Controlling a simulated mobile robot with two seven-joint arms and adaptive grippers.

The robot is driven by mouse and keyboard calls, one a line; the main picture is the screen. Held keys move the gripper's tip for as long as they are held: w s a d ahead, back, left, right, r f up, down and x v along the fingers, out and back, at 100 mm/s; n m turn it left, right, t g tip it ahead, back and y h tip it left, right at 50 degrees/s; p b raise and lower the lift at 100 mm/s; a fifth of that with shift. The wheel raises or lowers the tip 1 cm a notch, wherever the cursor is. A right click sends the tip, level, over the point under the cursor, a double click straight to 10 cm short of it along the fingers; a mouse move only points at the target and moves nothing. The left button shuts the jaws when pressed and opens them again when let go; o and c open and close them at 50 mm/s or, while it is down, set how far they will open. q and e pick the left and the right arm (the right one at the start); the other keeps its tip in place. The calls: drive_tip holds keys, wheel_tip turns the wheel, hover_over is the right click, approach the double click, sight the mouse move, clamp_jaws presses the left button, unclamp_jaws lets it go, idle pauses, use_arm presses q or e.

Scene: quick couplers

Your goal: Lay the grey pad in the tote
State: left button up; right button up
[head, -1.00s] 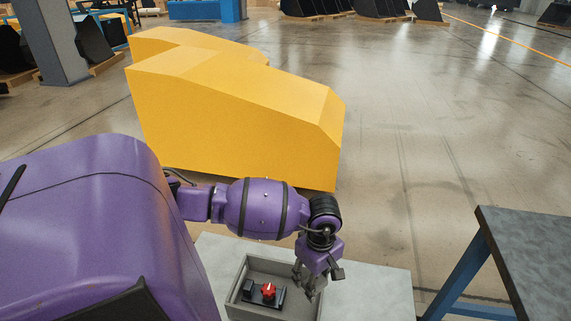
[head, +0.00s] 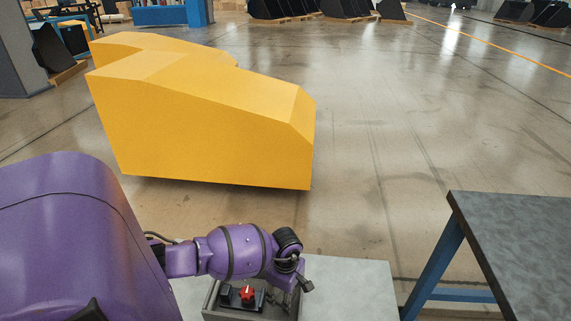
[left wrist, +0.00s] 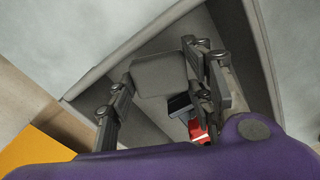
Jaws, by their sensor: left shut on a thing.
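The grey tote (head: 210,299) stands on a light grey surface at the bottom of the head view, cut off by the lower edge. Its walls (left wrist: 140,47) surround my gripper in the left wrist view. My left gripper (head: 292,294) is over the tote's right side in the head view. In the left wrist view its fingers (left wrist: 162,98) are shut on the grey pad (left wrist: 158,72), which shows as a flat grey piece between them. Whether the pad touches the tote floor I cannot tell. My right gripper is not in view.
A black part with a red knob (head: 247,293) sits inside the tote, beside my gripper. The light grey surface (head: 350,290) is clear to the tote's right. A dark-topped table (head: 510,235) with blue legs stands at right. A large yellow block (head: 205,130) stands beyond.

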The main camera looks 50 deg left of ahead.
use_arm(q)
drive_tip(key=shift+f+b, duration=0.3)
drive_tip(key=shift+f, duration=1.5)
drive_tip(key=o, duration=0.9)
wheel_tip(320, 180, up, 12)
drive_tip(key=shift+s+r+p, duration=0.1)
drive_tip(key=shift+r+p, duration=0.1)
drive_tip(key=shift+p, duration=0.35)
